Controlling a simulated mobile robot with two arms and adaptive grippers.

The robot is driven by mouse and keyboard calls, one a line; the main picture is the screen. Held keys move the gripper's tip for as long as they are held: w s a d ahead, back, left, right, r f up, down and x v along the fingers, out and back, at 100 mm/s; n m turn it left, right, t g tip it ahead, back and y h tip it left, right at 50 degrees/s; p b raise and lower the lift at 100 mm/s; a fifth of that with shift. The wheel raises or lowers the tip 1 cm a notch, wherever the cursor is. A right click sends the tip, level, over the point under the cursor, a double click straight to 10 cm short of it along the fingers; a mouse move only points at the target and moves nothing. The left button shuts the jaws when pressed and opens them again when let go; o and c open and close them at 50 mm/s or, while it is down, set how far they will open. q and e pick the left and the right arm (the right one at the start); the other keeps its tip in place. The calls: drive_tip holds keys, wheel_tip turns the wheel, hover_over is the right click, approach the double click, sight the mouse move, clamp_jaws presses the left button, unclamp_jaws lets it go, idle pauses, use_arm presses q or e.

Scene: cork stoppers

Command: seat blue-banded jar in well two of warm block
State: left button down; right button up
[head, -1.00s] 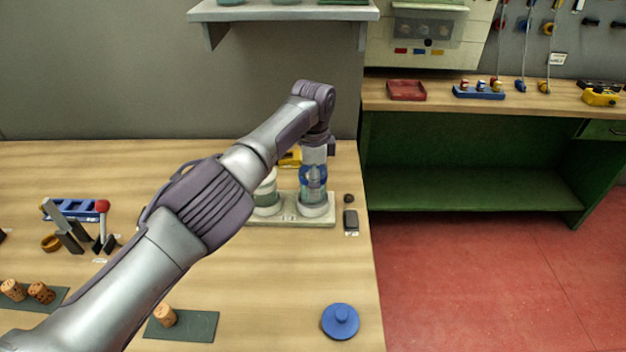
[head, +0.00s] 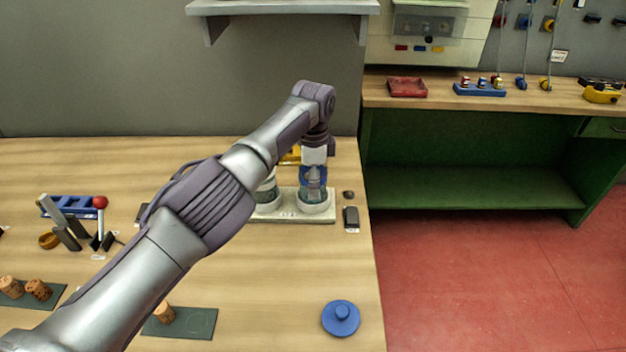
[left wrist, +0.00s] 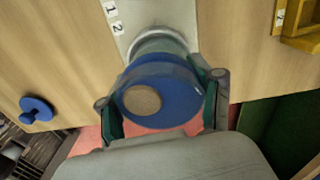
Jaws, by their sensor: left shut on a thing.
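My left gripper (head: 313,168) is shut on the blue-banded jar (head: 314,188), a clear upright jar, at the right-hand well of the pale warm block (head: 288,217). The jar's bottom appears to be within the white ring of that well; whether it rests on the floor of the well I cannot tell. In the left wrist view the jar (left wrist: 175,80) shows from above, blue with a cork-coloured round centre, between the two fingers (left wrist: 160,90). Another jar (head: 268,190) stands in the left well, partly hidden by my arm. My right gripper is out of view.
A blue lid-like disc (head: 341,319) lies near the table's front right. Corks stand on dark mats (head: 200,323) at the front left. A red-knobbed lever (head: 100,203) and blue rack (head: 70,206) are at left. A small dark box (head: 351,217) lies right of the block.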

use_arm(q)
drive_tip(key=shift+f+b, duration=0.45)
drive_tip(key=shift+f, duration=0.15)
drive_tip(key=shift+c, duration=0.6)
unclamp_jaws()
wheel_tip(320, 180, up, 8)
drive_tip(key=shift+r, duration=0.1)
